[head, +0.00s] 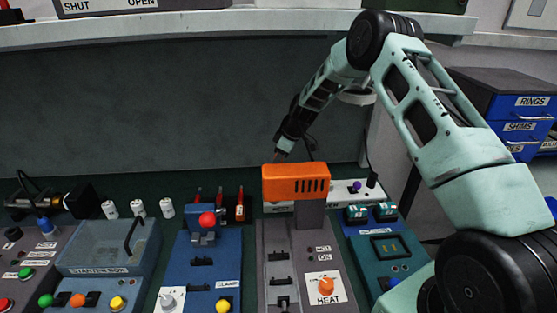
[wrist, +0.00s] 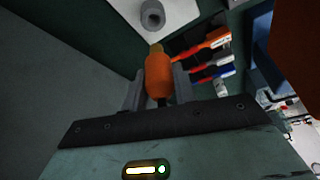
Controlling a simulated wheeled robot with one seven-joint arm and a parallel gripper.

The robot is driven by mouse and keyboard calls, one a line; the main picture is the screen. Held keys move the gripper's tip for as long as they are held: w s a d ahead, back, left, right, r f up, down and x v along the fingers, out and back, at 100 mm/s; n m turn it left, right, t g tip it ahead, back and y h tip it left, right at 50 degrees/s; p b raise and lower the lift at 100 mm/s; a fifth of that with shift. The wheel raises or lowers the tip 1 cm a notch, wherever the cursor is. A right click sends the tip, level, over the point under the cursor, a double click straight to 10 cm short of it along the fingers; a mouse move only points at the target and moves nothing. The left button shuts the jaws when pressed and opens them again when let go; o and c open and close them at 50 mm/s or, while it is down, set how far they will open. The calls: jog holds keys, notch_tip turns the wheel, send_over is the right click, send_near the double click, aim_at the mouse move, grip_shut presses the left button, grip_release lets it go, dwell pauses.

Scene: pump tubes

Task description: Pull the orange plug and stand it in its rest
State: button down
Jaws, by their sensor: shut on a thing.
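The orange plug (wrist: 158,78) is between the two fingers of my gripper (wrist: 158,88) in the wrist view, with a tan tip at its far end. My gripper is shut on it. Beyond the tip, a grey hollow round holder (wrist: 152,14) stands on a white panel (wrist: 183,12); I cannot tell whether it is the rest or a socket. The plug's tip appears apart from it. In the head view my gripper (head: 282,154) is behind the orange housing, which hides the fingertips and the plug. The white panel (head: 342,186) partly shows there.
The orange vented housing (head: 296,182) stands close in front of my gripper. A black plug (head: 371,180) with a cord and a purple piece (head: 356,187) are on the white panel. Several coloured-handled tools (wrist: 205,50) are nearby. The back wall (head: 150,120) is bare.

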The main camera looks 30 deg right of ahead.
jog(key=shift+f+b, duration=1.9)
jog(key=shift+f, duration=0.75)
jog(key=shift+b, duration=0.75)
jog(key=shift+f+b, duration=1.55)
jog(key=shift+f, duration=0.25)
jog(key=c, duration=1)
grip_release()
jog(key=shift+c, duration=0.2)
jog(key=shift+r, duration=0.1)
jog(key=b+v, duration=0.3)
jog(key=v, duration=1.4)
jog(key=shift+r, duration=0.2)
